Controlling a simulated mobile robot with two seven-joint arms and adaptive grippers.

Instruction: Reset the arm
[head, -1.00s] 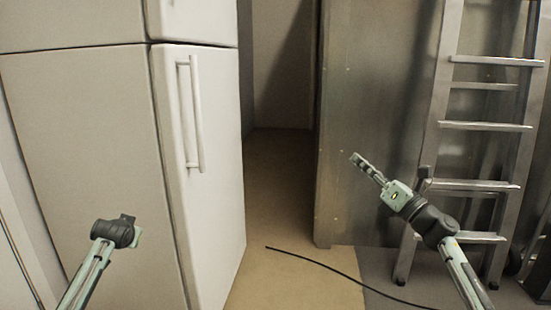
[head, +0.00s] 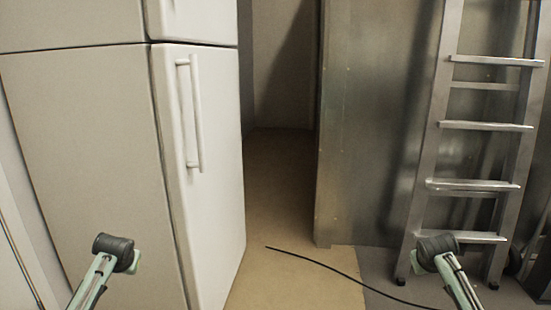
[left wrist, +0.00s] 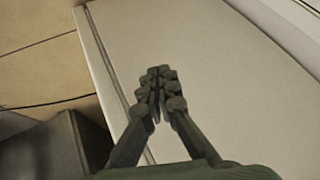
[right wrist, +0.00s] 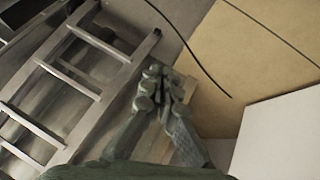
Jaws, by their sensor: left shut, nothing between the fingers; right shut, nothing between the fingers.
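In the left wrist view my left gripper (left wrist: 158,92) is shut and empty, in front of the pale fridge side. In the right wrist view my right gripper (right wrist: 160,88) is shut and empty, with the floor and ladder behind it. In the head view my left arm (head: 102,272) comes in at the lower left in front of the fridge, and my right arm (head: 447,268) at the lower right in front of the ladder. The fingers of both grippers are hidden in the head view. Both arms are bent in a near mirror pose.
A white fridge (head: 90,150) with a vertical handle (head: 190,115) stands at the left. A metal ladder (head: 483,126) leans by a metal panel (head: 370,130) at the right. A black cable (head: 325,266) lies on the floor. A narrow passage (head: 280,170) between fridge and panel is clear.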

